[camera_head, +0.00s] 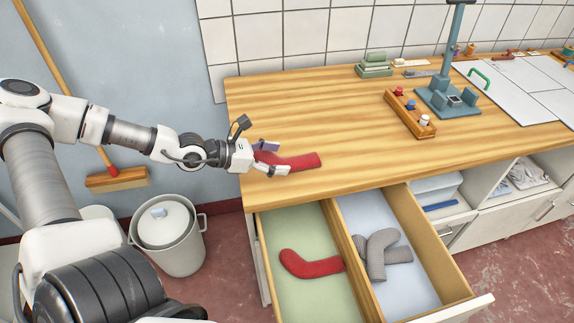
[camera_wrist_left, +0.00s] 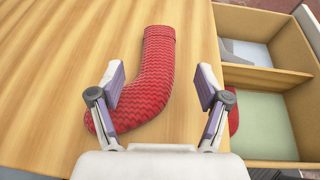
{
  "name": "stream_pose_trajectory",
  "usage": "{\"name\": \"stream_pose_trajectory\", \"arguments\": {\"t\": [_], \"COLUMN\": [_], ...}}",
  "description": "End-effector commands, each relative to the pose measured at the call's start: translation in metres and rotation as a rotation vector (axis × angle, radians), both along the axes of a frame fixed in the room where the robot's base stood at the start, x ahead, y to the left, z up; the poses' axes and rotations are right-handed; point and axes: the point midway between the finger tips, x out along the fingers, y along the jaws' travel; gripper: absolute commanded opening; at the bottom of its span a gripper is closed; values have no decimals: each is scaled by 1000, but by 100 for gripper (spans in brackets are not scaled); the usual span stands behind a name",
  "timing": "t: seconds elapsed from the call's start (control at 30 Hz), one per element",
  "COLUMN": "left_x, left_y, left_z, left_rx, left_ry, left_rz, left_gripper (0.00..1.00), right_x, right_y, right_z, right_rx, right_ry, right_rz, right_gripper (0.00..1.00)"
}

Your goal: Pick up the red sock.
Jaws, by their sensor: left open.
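One red sock (camera_head: 302,161) lies on the wooden counter near its left end, and it fills the middle of the left wrist view (camera_wrist_left: 153,75). A second red sock (camera_head: 312,265) lies in the green-lined left compartment of the open drawer; a sliver of red shows behind a finger in the left wrist view. My left gripper (camera_head: 268,157) is open at the counter sock, with one finger on each side of it (camera_wrist_left: 163,88). The fingers stand apart from the fabric in the wrist view. The head view hides part of the sock behind the gripper. My right gripper is not in view.
The drawer's right compartment (camera_head: 362,208) holds grey socks. On the counter stand a wooden block with coloured knobs (camera_head: 410,113), a blue-grey stand (camera_head: 447,95) and stacked green pieces (camera_head: 374,66). A lidded bin (camera_head: 178,255) and a broom (camera_head: 117,179) stand at left.

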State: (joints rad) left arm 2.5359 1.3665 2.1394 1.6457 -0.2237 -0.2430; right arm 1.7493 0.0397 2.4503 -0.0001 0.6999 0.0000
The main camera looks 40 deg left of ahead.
Motion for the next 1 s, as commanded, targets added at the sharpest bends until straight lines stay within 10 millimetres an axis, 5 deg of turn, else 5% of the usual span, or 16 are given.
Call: {"name": "stream_pose_trajectory", "arguments": {"t": [0.43, 0.87, 1.0], "left_x": [29, 45, 45], "left_y": [-22, -32, -32], "left_z": [-22, -24, -24], "left_rx": [12, 4, 4], "left_ry": [3, 1, 1], "left_rz": [-2, 4, 4], "left_gripper": [76, 76, 33], "right_x": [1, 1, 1], "right_y": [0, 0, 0], "right_z": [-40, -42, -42], "right_rx": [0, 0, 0], "right_ry": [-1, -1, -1], "right_rz": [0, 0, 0], "right_gripper": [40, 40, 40]}}
